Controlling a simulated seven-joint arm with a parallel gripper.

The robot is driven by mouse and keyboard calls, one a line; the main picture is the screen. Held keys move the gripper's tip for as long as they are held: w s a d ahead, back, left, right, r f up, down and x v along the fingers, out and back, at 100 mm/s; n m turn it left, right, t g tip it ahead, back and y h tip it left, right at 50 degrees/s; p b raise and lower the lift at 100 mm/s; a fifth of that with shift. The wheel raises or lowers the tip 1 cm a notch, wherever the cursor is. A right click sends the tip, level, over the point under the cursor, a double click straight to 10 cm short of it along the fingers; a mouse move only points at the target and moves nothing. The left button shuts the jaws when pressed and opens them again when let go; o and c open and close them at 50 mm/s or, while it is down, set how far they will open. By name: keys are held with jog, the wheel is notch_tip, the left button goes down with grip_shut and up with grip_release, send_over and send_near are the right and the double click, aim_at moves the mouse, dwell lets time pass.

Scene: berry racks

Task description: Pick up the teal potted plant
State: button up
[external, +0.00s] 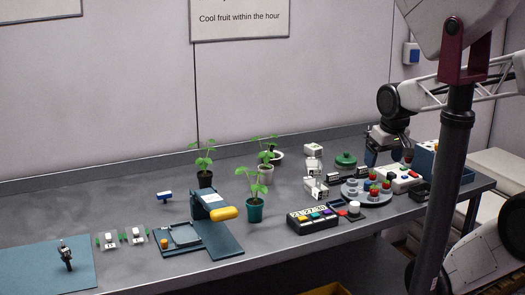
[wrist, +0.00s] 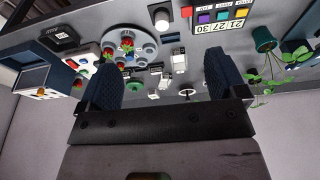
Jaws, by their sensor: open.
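The teal potted plant (external: 255,211) stands upright on the grey bench in the external view, near the front edge, with green leaves on a thin stem. In the wrist view its teal pot (wrist: 264,39) shows at the upper right, with leaves partly overlapping other plants. My gripper (external: 389,157) is at the right of the bench, above the round tray's far side and well right of the plant. Its two dark blue fingers (wrist: 163,82) are spread apart in the wrist view, with nothing held between them.
Plants in a black pot (external: 204,180) and a pale pot (external: 265,173) stand behind the teal one. A blue stand with a yellow handle (external: 224,214) is close on its left. A button box (external: 312,220) and round berry tray (external: 351,195) lie to its right.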

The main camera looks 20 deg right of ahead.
jog(key=m+y, duration=1.2)
jog(key=m, duration=0.4)
send_near(255, 211)
jog(key=s+r, duration=0.1)
jog(key=s+d+r, duration=0.1)
jog(key=s+r, duration=0.1)
jog(key=shift+r, duration=0.15)
jog(key=w+f+m, duration=0.1)
jog(key=w+a+f+m+t, duration=0.1)
jog(key=m, duration=0.1)
jog(key=w+f+m+t, duration=0.1)
jog(key=w+m, duration=0.1)
jog(key=shift+w+a+f+y, duration=0.1)
jog(key=shift+a+f+y, duration=0.15)
jog(key=shift+f+y, duration=0.15)
jog(key=shift+w+f+m, duration=0.35)
jog(key=shift+m, duration=0.25)
jog(key=shift+a, duration=0.15)
jog(key=shift+x, duration=1.25)
